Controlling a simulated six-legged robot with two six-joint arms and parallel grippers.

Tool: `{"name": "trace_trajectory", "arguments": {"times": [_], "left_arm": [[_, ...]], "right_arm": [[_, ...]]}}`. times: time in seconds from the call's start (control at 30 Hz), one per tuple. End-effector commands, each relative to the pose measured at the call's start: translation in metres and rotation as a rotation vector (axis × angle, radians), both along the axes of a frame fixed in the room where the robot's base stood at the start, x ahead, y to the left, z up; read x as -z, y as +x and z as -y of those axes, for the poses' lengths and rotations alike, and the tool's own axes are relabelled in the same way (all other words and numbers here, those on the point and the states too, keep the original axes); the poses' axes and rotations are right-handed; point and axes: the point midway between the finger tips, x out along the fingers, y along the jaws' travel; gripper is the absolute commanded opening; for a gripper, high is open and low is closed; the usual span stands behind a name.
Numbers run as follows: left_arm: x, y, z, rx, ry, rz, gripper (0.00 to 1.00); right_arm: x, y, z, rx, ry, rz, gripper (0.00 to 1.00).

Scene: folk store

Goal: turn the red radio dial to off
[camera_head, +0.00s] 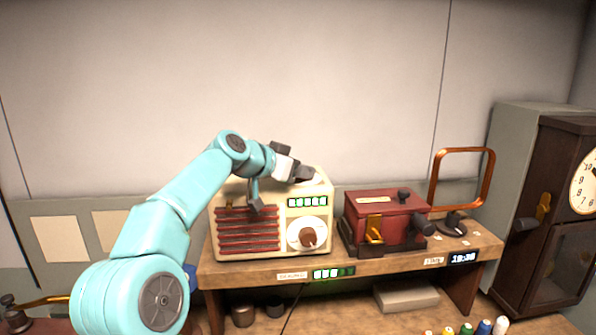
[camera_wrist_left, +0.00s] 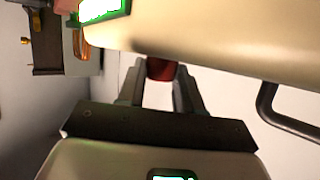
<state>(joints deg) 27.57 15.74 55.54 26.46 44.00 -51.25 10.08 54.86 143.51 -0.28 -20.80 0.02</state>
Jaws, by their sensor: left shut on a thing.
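The cream radio (camera_head: 272,248) with a red slatted grille stands on the wooden shelf. A round brown-red knob (camera_head: 308,237) on a pale disc shows on its front, clear of my gripper. My left gripper (camera_head: 304,174) is at the radio's top right edge. In the left wrist view, its two fingers (camera_wrist_left: 160,85) are closed around a small dark red dial (camera_wrist_left: 160,68), against a pale surface. In the head view that red dial is hidden by the gripper. Its pointer and setting cannot be seen. My right gripper is not in view.
A red box (camera_head: 378,208) with a crank stands right of the radio, beside a copper loop (camera_head: 434,180) on a dark base. A clock cabinet (camera_head: 540,200) stands at the far right. A dark curved handle (camera_wrist_left: 290,122) is near my fingers.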

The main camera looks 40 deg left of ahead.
Motion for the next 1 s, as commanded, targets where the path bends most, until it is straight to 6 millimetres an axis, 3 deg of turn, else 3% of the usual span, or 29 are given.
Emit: {"name": "trace_trajectory", "arguments": {"times": [0.47,1.0], "left_arm": [[0.000,0.002,0.008,-0.333,0.004,0.004,0.04],[0.003,0.007,0.012,-0.768,0.000,0.002,0.04]], "right_arm": [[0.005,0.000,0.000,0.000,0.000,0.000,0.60],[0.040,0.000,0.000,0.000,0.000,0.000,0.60]]}}
